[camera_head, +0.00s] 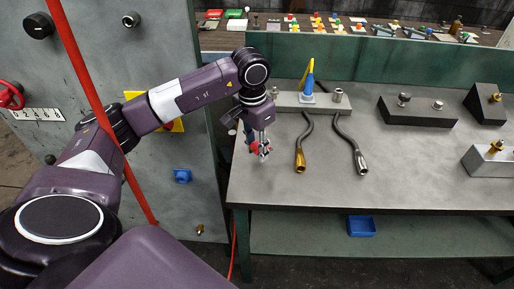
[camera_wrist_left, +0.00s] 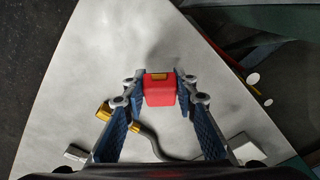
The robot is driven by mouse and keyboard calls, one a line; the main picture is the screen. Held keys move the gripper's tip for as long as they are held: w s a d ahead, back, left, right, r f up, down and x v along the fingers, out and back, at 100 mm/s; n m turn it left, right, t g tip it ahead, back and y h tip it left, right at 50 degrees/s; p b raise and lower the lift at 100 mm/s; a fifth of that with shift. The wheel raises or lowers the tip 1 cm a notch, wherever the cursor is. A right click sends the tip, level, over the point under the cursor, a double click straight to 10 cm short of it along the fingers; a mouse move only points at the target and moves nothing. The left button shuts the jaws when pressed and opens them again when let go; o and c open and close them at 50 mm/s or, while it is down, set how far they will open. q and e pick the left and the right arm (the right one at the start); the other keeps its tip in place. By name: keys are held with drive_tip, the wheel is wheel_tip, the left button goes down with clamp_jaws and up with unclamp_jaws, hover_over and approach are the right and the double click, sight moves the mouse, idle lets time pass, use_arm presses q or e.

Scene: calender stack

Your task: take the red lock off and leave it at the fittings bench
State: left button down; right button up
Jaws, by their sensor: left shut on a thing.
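My left gripper (camera_head: 262,152) reaches in over the near left corner of the fittings bench (camera_head: 330,188). It is shut on the red lock (camera_wrist_left: 160,91), a small red block with a brass-coloured patch on its far side. In the left wrist view the left gripper (camera_wrist_left: 159,88) has one fingertip on each side of the lock. The lock (camera_head: 255,147) shows only as a small red patch in the head view, partly hidden by the fingers. Whether it touches the bench top I cannot tell. My right gripper is not in view.
Two hoses with a brass end (camera_head: 300,165) and a steel end (camera_head: 361,166) lie right of the gripper. A grey block (camera_head: 290,101) with a blue and yellow piece stands behind. Dark fixtures (camera_head: 418,112) sit further right. A red pole (camera_head: 95,95) crosses at left. The bench's front middle is clear.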

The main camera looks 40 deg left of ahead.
use_arm(q)
drive_tip(key=shift+f+b, duration=1.05)
drive_tip(key=shift+f, duration=0.15)
idle(0.3)
drive_tip(key=c, duration=1.2)
unclamp_jaws()
drive_tip(key=shift+o, duration=0.2)
drive_tip(key=shift+s+a+r+p, duration=0.15)
drive_tip(key=shift+r+p, duration=0.85)
drive_tip(key=shift+r, duration=0.75)
drive_tip(key=shift+s+d+r+p, duration=0.1)
drive_tip(key=shift+r+p, duration=0.9)
drive_tip(key=shift+r, duration=0.75)
drive_tip(key=shift+s+f, duration=0.1)
